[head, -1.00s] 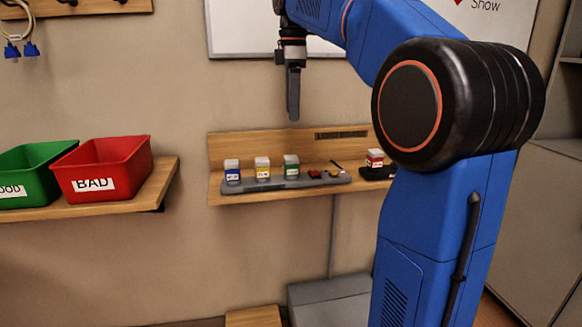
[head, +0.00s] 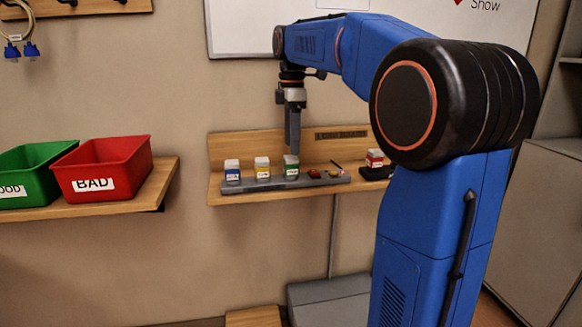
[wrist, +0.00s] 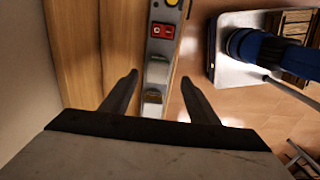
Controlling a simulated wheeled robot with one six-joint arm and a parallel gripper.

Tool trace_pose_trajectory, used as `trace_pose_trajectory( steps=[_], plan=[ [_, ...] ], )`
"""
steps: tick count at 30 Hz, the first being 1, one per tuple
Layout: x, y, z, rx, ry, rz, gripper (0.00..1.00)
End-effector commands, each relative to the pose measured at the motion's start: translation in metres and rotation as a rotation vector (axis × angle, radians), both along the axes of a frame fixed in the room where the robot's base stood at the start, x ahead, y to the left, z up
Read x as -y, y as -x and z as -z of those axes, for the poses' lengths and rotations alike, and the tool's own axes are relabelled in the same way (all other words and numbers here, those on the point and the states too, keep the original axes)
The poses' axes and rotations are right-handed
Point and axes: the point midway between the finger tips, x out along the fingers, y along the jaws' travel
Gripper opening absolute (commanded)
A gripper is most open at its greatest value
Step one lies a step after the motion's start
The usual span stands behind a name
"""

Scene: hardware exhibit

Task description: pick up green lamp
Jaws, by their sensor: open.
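The green lamp (head: 291,167), a small block with a white top and a green lower part, stands on a grey panel (head: 262,185) on the wooden shelf. My gripper (head: 293,150) points straight down just above it, fingers open and empty. In the head view the fingertips overlap the lamp's top, so the exact gap is hard to tell. In the wrist view a pale lamp top (wrist: 157,71), apparently the green lamp's, lies between the open fingers (wrist: 159,76), and neither finger visibly touches it.
A yellow lamp (head: 262,168) and a blue lamp (head: 232,170) stand left of it on the panel. Red switches (head: 314,174) are at right, with a red lamp (head: 375,158) on a black base beyond. Red BAD (head: 105,170) and green (head: 35,165) bins sit on the left shelf.

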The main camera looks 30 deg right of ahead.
Motion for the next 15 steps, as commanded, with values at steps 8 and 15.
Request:
trace_pose_trajectory(
  steps=[8, 15],
  plan=[
    [0.000, -0.001, 0.018, -0.002, -0.001, 0.000, 0.55],
    [-0.001, -0.004, 0.050, -0.002, -0.001, 0.000, 0.55]
  ],
)
